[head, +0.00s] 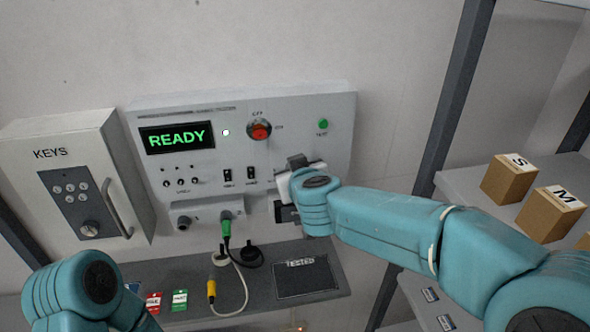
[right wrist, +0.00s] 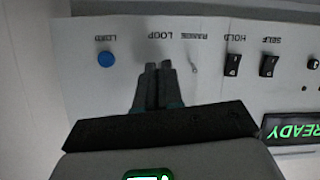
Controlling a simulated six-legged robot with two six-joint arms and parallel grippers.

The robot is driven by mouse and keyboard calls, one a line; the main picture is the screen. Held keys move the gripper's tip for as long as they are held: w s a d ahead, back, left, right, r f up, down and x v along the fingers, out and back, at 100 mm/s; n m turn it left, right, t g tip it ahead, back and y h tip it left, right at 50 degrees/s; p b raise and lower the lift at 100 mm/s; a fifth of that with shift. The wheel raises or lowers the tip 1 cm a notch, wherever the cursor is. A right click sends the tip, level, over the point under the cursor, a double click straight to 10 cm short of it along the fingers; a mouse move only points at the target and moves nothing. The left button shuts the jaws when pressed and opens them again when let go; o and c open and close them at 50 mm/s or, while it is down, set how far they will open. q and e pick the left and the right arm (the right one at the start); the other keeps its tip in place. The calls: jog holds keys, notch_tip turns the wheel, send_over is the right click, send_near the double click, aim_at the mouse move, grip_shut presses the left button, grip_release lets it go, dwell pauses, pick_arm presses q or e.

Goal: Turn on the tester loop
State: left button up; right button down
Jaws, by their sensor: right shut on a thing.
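The tester (head: 200,115) is a pale panel on the wall, and its screen (head: 177,138) reads READY in green. My right gripper (right wrist: 158,68) is at the panel, its two fingers close together just under the LOOP label (right wrist: 166,36) in the right wrist view. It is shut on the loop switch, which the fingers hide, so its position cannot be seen. In the head view my right wrist covers that part of the panel. My left arm shows at the lower left, but its gripper is out of view.
Beside the fingers are a blue button (right wrist: 106,59), a small range toggle (right wrist: 194,67) and the black HOLD (right wrist: 232,64) and SELF (right wrist: 268,66) switches. A red knob (head: 260,130) and green button (head: 323,124) sit higher. Cables hang above the shelf (head: 190,318). A key box (head: 75,180) is left.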

jog(key=shift+f, duration=0.15)
jog(key=c, duration=1.3)
grip_release()
jog(key=v, duration=1.6)
jog(key=shift+s, duration=0.15)
jog(key=shift+d, duration=0.1)
